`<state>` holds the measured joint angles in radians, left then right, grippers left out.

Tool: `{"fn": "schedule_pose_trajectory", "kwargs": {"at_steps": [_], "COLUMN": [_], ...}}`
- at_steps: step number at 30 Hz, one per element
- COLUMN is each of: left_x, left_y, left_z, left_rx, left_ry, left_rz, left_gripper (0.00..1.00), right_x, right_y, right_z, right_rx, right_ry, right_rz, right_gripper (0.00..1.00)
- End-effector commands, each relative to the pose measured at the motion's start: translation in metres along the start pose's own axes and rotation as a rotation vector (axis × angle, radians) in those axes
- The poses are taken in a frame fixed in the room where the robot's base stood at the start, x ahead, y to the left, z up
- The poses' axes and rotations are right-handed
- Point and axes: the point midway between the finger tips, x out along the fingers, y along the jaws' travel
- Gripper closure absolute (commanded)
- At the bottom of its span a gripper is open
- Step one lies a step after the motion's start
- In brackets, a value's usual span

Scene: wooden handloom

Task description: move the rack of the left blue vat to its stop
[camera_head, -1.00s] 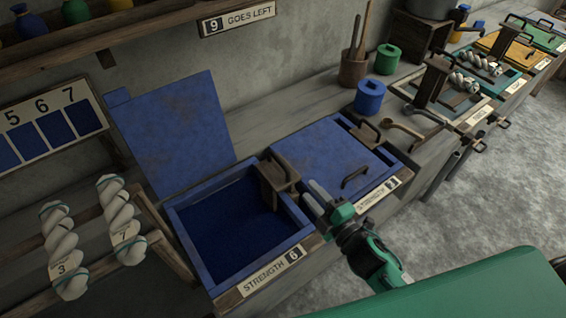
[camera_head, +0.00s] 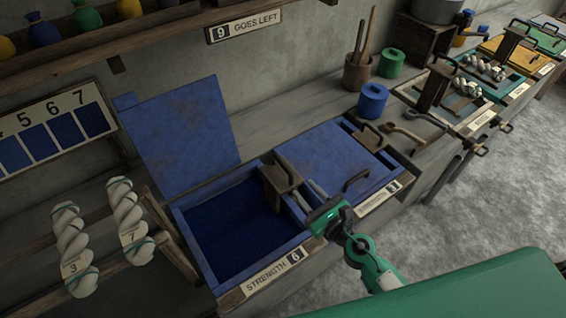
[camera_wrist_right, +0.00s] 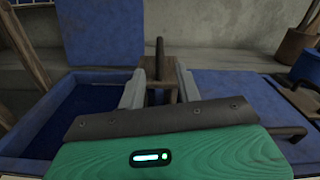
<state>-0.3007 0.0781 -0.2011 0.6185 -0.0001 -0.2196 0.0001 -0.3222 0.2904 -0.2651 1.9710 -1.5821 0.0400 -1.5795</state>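The left blue vat (camera_head: 196,255) is open, its lid (camera_head: 185,135) raised behind it and a "STRENGTH 6" label on its front. Its brown wooden rack (camera_head: 281,177) stands at the vat's right end, beside the closed right vat. My right gripper (camera_head: 308,195) is just right of the rack and in front of it, pointing at it. In the right wrist view the rack's block and upright dark handle (camera_wrist_right: 160,62) show between the two spread grey fingers (camera_wrist_right: 160,92). The fingers look open; contact with the rack cannot be told. My left gripper is not in view.
The right blue vat's closed lid (camera_head: 330,155) with a dark handle lies beside my gripper. Twisted white skeins (camera_head: 128,222) hang on a wooden stand at left. A blue jar (camera_head: 372,100) and ladles stand behind. Open floor is at right.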

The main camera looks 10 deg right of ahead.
Motion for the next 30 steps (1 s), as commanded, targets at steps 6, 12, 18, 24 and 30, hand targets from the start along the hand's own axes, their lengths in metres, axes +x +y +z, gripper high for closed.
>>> {"fn": "schedule_pose_trajectory", "kwargs": {"at_steps": [6,12,18,24,30], "left_x": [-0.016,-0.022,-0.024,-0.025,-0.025], "left_y": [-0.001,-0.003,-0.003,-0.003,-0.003], "left_z": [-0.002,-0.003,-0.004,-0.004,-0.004], "left_rx": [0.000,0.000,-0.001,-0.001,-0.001], "left_ry": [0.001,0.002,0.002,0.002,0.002], "left_rz": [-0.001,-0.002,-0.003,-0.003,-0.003], "left_gripper": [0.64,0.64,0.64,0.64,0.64], "right_x": [0.043,0.080,0.105,0.115,0.115], "right_y": [-0.001,-0.001,-0.001,0.000,0.000], "right_z": [0.004,0.003,0.001,0.001,0.000], "right_rx": [0.003,0.004,0.003,0.003,0.004], "right_ry": [-0.002,-0.002,0.000,0.000,0.000], "right_rz": [-0.002,-0.001,-0.001,-0.001,0.000], "right_gripper": [0.66,0.66,0.66,0.66,0.66]}}
